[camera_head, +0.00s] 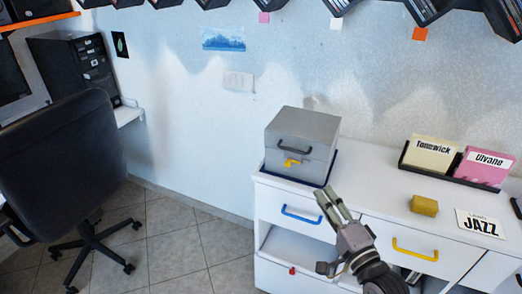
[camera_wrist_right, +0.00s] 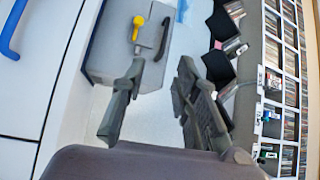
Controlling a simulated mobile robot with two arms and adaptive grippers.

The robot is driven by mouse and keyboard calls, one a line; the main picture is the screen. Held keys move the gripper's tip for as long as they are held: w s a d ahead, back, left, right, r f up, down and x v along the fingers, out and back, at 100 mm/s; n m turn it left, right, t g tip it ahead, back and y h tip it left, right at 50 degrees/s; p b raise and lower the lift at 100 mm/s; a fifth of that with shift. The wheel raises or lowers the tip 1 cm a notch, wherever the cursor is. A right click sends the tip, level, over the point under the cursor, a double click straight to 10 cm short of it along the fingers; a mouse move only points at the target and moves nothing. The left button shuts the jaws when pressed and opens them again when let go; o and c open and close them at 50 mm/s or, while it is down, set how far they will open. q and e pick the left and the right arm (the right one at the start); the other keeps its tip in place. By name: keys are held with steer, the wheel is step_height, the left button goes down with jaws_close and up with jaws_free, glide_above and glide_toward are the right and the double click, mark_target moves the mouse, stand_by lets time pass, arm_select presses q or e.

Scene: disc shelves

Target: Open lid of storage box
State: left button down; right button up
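The grey storage box (camera_head: 315,157) stands on the white cabinet top, inside a dark blue outline, with its lid (camera_head: 303,124) down. Its front has a dark handle (camera_head: 294,145) and a yellow latch (camera_head: 291,162) below it. My right gripper (camera_head: 327,191) is in front of the box and to its right, apart from it. In the right wrist view, my right gripper (camera_wrist_right: 160,66) has its fingers apart with nothing between them. The grey box (camera_wrist_right: 110,45), yellow latch (camera_wrist_right: 138,22) and dark handle (camera_wrist_right: 163,38) show beyond the fingers. My left gripper is not in view.
A yellow block (camera_head: 424,205), a JAZZ card (camera_head: 481,224) and a holder with a cream card (camera_head: 432,152) and a pink card (camera_head: 484,168) are on the cabinet top, right. Drawers with a blue handle (camera_head: 301,215) and a yellow handle (camera_head: 414,250) are below. A chair (camera_head: 62,150) stands left.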

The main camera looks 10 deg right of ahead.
steer(key=p, duration=0.2)
glide_toward(302, 138)
steer(key=w+a+f, duration=0.1)
steer(key=w+a, duration=0.4)
steer(key=w, duration=0.1)
steer(key=shift+w+f, duration=0.3)
steer(key=shift+w, duration=0.1)
steer(key=shift+c, duration=0.2)
jaws_close()
